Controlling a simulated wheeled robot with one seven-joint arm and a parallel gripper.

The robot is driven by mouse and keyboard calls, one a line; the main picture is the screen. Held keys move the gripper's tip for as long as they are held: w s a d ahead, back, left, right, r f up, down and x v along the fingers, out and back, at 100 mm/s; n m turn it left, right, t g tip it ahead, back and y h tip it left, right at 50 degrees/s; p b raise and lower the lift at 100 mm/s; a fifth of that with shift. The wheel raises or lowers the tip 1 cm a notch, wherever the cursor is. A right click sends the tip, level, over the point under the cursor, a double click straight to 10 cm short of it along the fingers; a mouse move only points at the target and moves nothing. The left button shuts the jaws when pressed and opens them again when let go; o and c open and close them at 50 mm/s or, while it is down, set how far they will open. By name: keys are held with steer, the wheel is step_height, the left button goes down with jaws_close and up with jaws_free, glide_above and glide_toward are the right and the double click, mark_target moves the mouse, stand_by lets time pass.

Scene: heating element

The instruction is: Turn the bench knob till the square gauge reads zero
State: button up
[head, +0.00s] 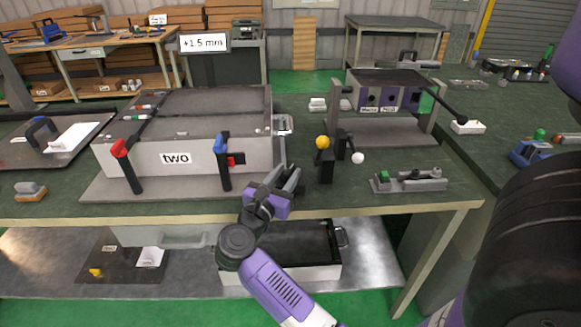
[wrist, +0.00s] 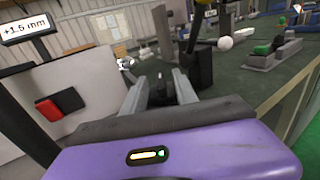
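The gauge display (head: 203,42) reads +1.5 mm on a white plate behind the box marked two; it also shows in the wrist view (wrist: 26,28). My gripper (head: 290,178) is at the bench's front, right of the box's corner. In the wrist view its two grey fingers (wrist: 160,88) are apart. A small dark upright shape (wrist: 160,92) shows between or beyond them; I cannot tell whether it is the bench knob or whether it touches a finger. In the head view my gripper hides that spot. A small silver fitting (wrist: 126,63) shows beyond the left finger.
The grey box (head: 175,158) with red and blue clamp handles stands left of my gripper. Levers with a yellow ball (head: 322,142) and a white ball (head: 357,158) stand close on its right. A grey fixture (head: 408,181) lies farther right. A black tray (head: 285,245) sits below.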

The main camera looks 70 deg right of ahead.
steer(key=shift+s+d, duration=0.1)
steer(key=shift+d, duration=1.3)
jaws_close()
steer(key=shift+f+g+b, duration=0.1)
steer(key=shift+g+b, duration=0.2)
steer(key=shift+b, duration=0.05)
